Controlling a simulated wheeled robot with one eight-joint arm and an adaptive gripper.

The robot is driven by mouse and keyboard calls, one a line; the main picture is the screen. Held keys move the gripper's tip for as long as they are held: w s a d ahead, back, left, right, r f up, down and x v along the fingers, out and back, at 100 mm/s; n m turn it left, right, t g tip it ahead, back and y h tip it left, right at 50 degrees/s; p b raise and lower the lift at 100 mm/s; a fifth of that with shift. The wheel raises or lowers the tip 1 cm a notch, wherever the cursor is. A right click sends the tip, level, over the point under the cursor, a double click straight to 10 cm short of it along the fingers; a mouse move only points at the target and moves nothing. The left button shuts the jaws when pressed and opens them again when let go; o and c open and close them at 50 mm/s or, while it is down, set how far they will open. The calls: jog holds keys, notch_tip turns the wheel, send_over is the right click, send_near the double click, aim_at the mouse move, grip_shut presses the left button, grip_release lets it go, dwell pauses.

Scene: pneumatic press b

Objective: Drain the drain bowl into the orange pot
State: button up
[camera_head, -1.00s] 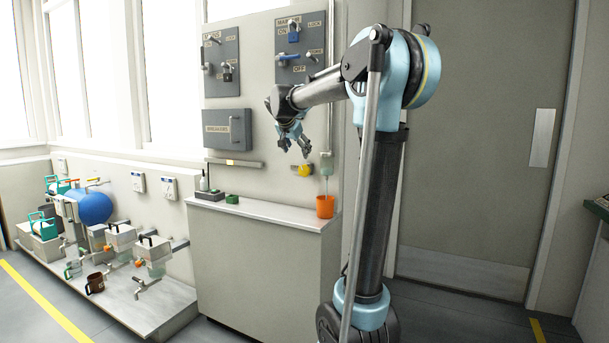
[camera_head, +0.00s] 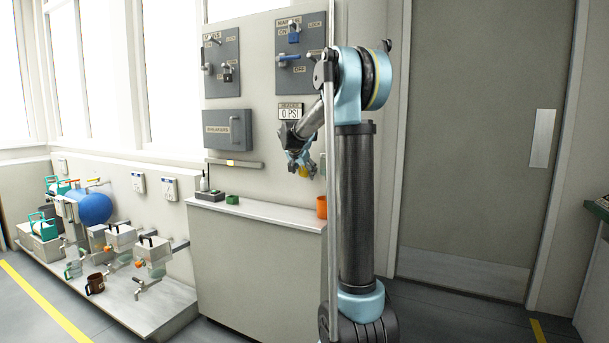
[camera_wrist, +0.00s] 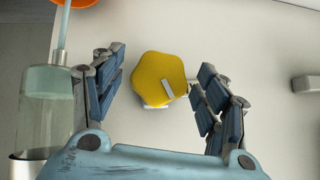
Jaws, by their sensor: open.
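My gripper (camera_head: 299,166) is open at the wall beside the press panel. In the wrist view the spread fingers (camera_wrist: 160,66) stand either side of a yellow knob (camera_wrist: 160,80) with a white pointer mark, with gaps on both sides. A clear drain bowl (camera_wrist: 42,112) holding pale greenish liquid is left of the fingers in that view, with a thin tube running towards the orange pot (camera_wrist: 88,3). The pot's upper part is cut off there. In the head view the orange pot (camera_head: 321,207) stands on the cabinet ledge, partly behind my arm.
A pressure display (camera_head: 290,112) reads 0 PSI just above my gripper. A grey box (camera_head: 227,130) is on the wall. Floor-level valves and bowls are left.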

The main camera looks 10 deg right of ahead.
jog(key=shift+w+d+f, duration=0.15)
jog(key=shift+w+f, duration=0.1)
jog(key=shift+w, duration=0.05)
jog(key=c, duration=1)
jog(key=shift+c, duration=0.2)
jog(key=shift+n+g+h, duration=0.8)
jog(key=shift+h, duration=0.4)
jog(key=shift+n+g+h, duration=0.7)
jog(key=shift+h, duration=0.3)
